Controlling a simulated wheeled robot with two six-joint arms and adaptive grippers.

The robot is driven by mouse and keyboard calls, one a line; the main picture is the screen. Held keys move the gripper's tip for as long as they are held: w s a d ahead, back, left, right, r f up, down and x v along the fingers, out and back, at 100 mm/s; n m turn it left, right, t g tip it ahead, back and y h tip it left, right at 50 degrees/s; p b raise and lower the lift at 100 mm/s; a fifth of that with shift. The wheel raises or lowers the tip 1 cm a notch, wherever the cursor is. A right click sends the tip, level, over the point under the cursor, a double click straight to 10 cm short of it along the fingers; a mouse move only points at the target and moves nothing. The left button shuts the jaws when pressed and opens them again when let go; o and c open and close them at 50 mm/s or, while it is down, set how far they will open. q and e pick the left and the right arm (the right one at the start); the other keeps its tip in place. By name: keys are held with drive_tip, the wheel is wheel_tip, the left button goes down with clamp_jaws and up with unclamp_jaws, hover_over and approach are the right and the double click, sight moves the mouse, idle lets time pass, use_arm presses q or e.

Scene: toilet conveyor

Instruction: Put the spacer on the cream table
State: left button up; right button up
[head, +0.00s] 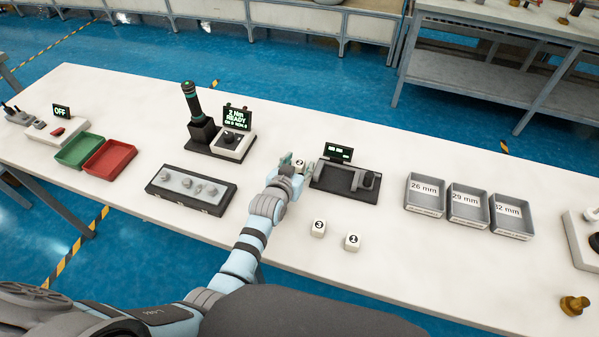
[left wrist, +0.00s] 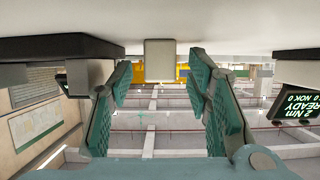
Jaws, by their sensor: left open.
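Three small white numbered spacers are on the cream table (head: 140,100). Spacer 2 (head: 299,163) is beside my left gripper (head: 291,164), left of the measuring device. Spacer 3 (head: 319,228) and spacer 1 (head: 352,242) stand apart near the front edge. In the left wrist view, which is upside down, a pale block, spacer 2 (left wrist: 160,60), rests against the table surface. The green fingers of my left gripper (left wrist: 160,72) are open on both sides of it, with visible gaps. My right gripper is not in view.
The black measuring device (head: 345,185) stands close right of my left gripper. Grey trays (head: 425,210) marked in mm are further right. A screwdriver station (head: 205,135), a grey fixture block (head: 190,190), and green (head: 75,152) and red (head: 108,160) trays are left.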

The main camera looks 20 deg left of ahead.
use_arm(q)
drive_tip(key=shift+r, duration=0.2)
clamp_jaws()
